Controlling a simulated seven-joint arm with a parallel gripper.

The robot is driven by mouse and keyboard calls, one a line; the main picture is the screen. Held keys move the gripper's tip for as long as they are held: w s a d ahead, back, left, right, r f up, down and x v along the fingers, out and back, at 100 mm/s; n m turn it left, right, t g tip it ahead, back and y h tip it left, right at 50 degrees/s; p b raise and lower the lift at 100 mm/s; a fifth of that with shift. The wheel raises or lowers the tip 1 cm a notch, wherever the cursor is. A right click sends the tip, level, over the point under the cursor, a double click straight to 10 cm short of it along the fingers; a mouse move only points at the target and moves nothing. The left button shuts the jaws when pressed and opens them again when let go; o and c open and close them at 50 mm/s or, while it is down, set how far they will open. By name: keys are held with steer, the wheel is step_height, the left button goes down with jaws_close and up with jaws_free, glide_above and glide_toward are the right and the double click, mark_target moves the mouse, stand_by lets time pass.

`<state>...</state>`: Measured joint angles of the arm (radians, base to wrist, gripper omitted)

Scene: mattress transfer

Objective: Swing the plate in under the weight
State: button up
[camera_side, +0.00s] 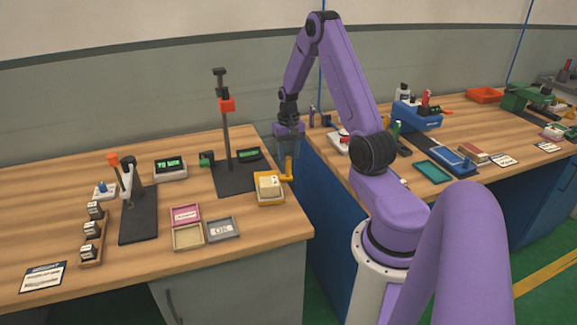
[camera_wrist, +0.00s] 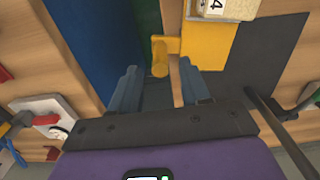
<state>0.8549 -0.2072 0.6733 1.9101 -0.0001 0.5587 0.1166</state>
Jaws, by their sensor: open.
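The yellow plate (camera_side: 270,203) lies at the front right edge of the dark stand base (camera_side: 236,184) and carries a cream block (camera_side: 269,186) with a printed mark. In the wrist view, the plate (camera_wrist: 207,48) has a short arm ending in an upright yellow handle (camera_wrist: 160,60). The block (camera_wrist: 212,8) is cut off at the top. My gripper (camera_side: 289,152) is open, pointing down over the handle. In the wrist view its fingers (camera_wrist: 158,70) stand on either side of the handle; contact cannot be told. A red-orange piece (camera_side: 227,105) sits high on the stand's column.
Pink, tan and grey trays (camera_side: 222,230) lie in front of the stand. A small display box (camera_side: 170,168) and a dark press (camera_side: 138,215) stand to the left. A gap separates this table from the blue-sided bench (camera_side: 325,190) at right. The front table corner is clear.

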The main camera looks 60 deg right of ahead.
mark_target(289, 176)
steer(key=shift+f, duration=2.7)
jaws_close()
